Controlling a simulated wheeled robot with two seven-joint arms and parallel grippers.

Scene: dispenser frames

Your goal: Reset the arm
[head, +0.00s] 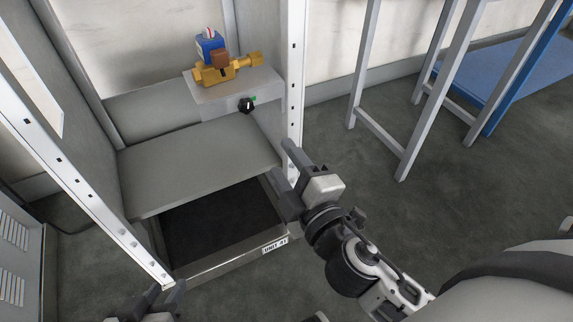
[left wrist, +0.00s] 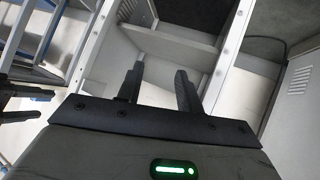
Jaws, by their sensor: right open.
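My right gripper (head: 286,167) is open and empty beside the right front post of the dispenser frame (head: 294,75). My left gripper (head: 162,294) is at the bottom edge of the head view, near the foot of the left post. In the left wrist view its two dark fingers (left wrist: 160,84) stand apart with nothing between them, in front of the frame. Most of the left arm is out of the head view.
A brass valve (head: 220,70) with a blue part sits on a grey box with a black knob (head: 246,106). Below are a grey shelf (head: 200,165) and a dark tray labelled "UNIT" (head: 220,225). A metal stand (head: 380,135) and blue platform (head: 500,70) are right. Open floor lies between.

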